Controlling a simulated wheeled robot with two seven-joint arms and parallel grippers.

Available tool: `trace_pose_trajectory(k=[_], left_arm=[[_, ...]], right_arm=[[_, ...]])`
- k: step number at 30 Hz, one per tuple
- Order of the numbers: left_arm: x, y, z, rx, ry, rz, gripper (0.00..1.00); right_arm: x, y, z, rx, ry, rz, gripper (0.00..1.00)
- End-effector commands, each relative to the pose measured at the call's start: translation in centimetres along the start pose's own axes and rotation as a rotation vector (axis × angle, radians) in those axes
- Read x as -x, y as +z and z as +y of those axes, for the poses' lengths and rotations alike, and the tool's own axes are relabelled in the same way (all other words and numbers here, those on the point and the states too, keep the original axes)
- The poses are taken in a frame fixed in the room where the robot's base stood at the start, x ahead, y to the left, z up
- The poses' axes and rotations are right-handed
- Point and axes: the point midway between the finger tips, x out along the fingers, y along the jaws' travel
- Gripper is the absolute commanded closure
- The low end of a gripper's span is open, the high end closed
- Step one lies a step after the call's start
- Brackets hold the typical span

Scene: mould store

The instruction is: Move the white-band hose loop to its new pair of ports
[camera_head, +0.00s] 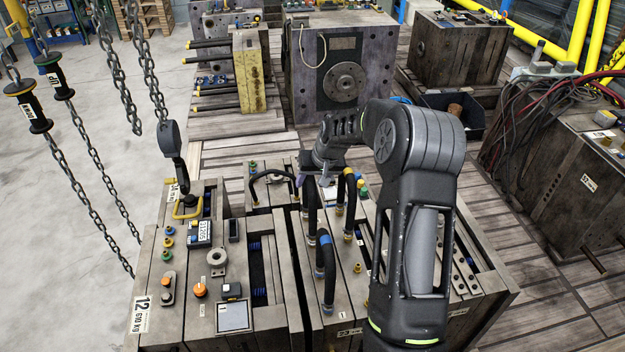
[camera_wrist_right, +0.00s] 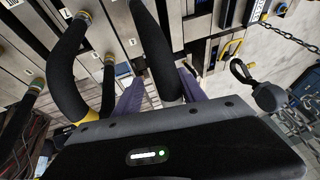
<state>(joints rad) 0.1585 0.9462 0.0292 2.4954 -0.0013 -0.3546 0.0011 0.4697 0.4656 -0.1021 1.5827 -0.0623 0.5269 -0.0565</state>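My right gripper (camera_head: 313,184) is over the top of the front mould, at the black hose loops. In the right wrist view its two purple fingers (camera_wrist_right: 160,90) stand on either side of a black hose (camera_wrist_right: 155,45). I cannot tell if they press on it. In the head view a dark hose (camera_head: 311,208) stands just below this gripper; its band colour is not clear. Other loops stand close by: one with a blue band (camera_head: 327,272), one with yellow-green bands (camera_head: 348,190) and a low arch (camera_head: 270,174) to the left. I cannot pick out the white band for sure. My left gripper is out of view.
Chains hang at left, with a hook (camera_head: 172,140) above the mould's yellow handle (camera_head: 186,208). Knobs, an orange button (camera_head: 200,290) and a small screen (camera_head: 234,316) sit on the mould's left side. Other moulds, one with draped cables (camera_head: 545,105), stand behind and at right.

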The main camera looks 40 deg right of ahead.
Motion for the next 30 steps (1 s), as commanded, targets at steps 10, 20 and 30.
trace_pose_trajectory(k=[10, 20, 30], left_arm=[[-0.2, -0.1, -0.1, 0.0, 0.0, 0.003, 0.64], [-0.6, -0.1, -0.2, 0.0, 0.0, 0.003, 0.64], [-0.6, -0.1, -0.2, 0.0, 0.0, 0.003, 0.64]], right_arm=[[1.9, 0.0, -0.1, 0.001, -0.001, 0.001, 0.52], [7.0, 0.0, 0.0, 0.0, -0.001, 0.001, 0.52], [7.8, 0.0, 0.1, -0.001, 0.0, -0.001, 0.52]])
